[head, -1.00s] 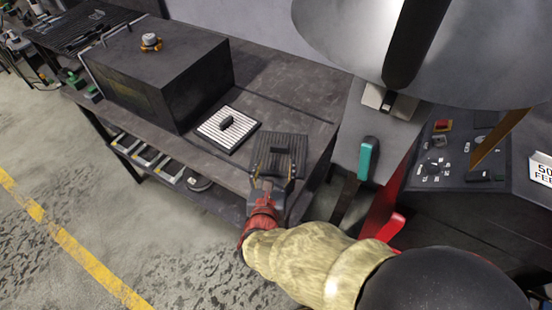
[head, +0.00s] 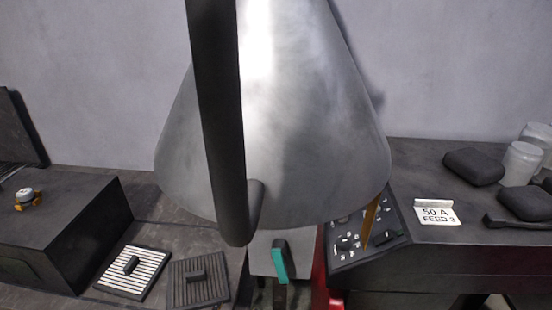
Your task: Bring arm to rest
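My gripper and arm are outside the head view, so the gripper's opening and what it may hold cannot be seen. On the bench at lower left, a pale ribbed plate (head: 118,281) and a dark ribbed plate (head: 196,292) lie side by side, each with a small dark block on top. A dark box (head: 66,222) stands to their left, with a small orange and white part (head: 27,198) on it.
A large metal cone hood (head: 310,110) with a dark bar (head: 220,120) fills the middle. Below it is a teal handle (head: 280,262). To its right are a control panel (head: 350,255), a "50 A FEED 3" sign (head: 437,213), dark pads (head: 473,167) and jars (head: 522,163).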

